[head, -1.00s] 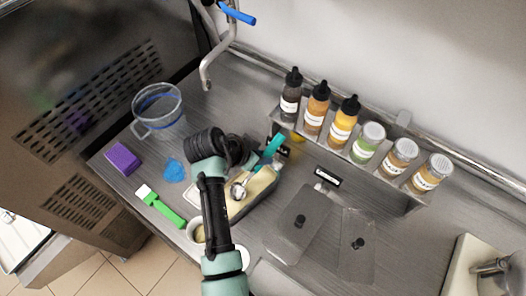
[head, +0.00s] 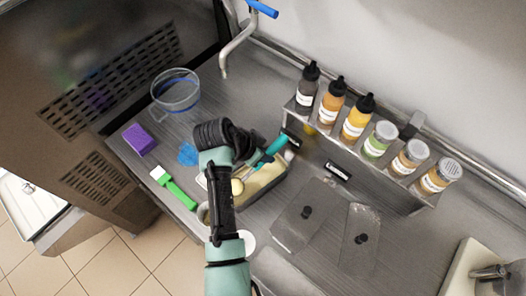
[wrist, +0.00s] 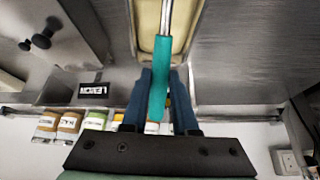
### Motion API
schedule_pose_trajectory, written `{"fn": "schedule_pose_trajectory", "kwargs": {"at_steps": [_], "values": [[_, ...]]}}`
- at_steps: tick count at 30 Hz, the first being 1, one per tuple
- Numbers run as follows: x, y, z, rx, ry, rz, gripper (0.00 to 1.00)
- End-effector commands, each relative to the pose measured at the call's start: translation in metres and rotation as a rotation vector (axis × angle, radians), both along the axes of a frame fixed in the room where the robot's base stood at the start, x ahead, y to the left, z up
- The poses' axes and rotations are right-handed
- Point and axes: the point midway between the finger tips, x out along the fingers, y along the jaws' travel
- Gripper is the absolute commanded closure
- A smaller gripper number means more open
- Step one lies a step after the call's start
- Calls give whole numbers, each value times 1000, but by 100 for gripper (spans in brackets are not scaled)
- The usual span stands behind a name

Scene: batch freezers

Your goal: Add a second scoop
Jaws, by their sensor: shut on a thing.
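My gripper (wrist: 158,88) is shut on the teal handle of a scoop (wrist: 160,75), whose metal shaft runs up out of the wrist view. In the head view the teal handle (head: 277,146) points up and right. The scoop's round bowl (head: 237,187) is at the left part of the pan, beside my arm, and looks pale yellow. I cannot tell whether it touches the pan's contents. The pan (head: 284,184) holds pale yellow ice cream (head: 262,179). A small cup (head: 203,210) shows left of my arm, partly hidden by it.
A pale round rim (head: 249,241) shows right of my arm. A clear jug (head: 176,92), purple sponge (head: 139,139), blue cloth (head: 187,153) and green-handled brush (head: 175,189) lie left. A bottle rack (head: 325,152) stands behind. Two clear lids (head: 300,229) lie right.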

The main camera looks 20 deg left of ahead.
Motion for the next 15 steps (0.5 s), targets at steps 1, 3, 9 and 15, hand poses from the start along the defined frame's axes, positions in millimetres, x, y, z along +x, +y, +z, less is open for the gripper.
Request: {"fn": "schedule_pose_trajectory", "kwargs": {"at_steps": [1, 3, 9, 15], "values": [[2, -1, 7, 0, -1, -1, 100], [3, -2, 12, 1, -2, -1, 100], [7, -4, 26, 0, -2, -3, 100], [15, -10, 35, 26, 41, -8, 100]]}}
